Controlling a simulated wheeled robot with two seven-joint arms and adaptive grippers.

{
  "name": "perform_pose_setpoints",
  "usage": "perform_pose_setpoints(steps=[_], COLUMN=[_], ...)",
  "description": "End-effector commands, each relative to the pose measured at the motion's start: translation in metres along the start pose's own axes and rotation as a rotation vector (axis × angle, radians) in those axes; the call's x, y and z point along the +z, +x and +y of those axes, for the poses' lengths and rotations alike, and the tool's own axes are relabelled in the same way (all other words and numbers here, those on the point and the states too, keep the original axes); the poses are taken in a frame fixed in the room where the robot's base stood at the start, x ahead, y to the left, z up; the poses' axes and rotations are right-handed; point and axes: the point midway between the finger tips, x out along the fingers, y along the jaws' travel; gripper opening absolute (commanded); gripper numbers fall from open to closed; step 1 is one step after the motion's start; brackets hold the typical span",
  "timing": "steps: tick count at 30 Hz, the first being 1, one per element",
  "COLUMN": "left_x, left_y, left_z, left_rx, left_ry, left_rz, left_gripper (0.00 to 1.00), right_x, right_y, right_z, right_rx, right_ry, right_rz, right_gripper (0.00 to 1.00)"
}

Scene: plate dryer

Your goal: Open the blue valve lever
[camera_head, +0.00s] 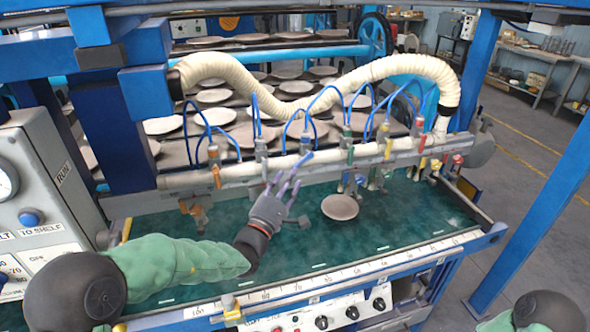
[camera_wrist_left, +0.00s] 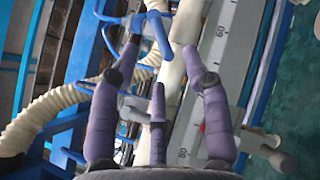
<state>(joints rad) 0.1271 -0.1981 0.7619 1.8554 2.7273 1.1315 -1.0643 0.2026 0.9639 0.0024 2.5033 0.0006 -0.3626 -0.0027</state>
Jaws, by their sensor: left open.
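The blue valve lever (camera_head: 302,160) sits on the pale pipe that runs across the machine, just beyond my left fingertips. In the left wrist view, a blue lever (camera_wrist_left: 158,34) shows past the fingertips, near the gap between them. My left gripper (camera_head: 284,185) reaches in over the green bed with its purple fingers spread and pointing at the pipe. In the left wrist view the gripper (camera_wrist_left: 161,48) is open and empty, with a third finger lower between the other two. I cannot tell whether a finger touches the lever. My right gripper is outside the view.
A brown plate (camera_head: 340,207) lies on the green bed (camera_head: 400,222). A control cabinet (camera_head: 45,190) stands at left.

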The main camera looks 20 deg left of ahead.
Motion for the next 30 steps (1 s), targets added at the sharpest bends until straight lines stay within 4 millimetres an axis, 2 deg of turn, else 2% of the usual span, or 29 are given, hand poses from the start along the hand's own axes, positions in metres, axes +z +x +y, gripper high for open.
perform_pose_setpoints(steps=[1,6,12,25,28,30], left_x=[-0.001,-0.001,0.000,0.001,0.006,0.013], left_y=[-0.011,-0.041,-0.060,-0.064,-0.064,-0.065], left_z=[0.001,0.001,0.001,-0.001,-0.009,-0.022], left_rx=[0.002,0.002,0.002,-0.004,-0.053,-0.127], left_ry=[0.001,0.000,0.001,0.003,0.022,0.056], left_rz=[0.003,0.002,0.000,-0.003,-0.022,-0.052], left_gripper=[0.47,0.47,0.47,0.47,0.47,0.47], right_x=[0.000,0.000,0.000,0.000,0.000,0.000], right_y=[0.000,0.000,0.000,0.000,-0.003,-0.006], right_z=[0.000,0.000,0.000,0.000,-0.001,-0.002], right_rx=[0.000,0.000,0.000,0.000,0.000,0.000], right_ry=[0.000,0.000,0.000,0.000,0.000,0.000], right_rz=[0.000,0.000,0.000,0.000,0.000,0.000], right_gripper=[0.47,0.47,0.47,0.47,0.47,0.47])
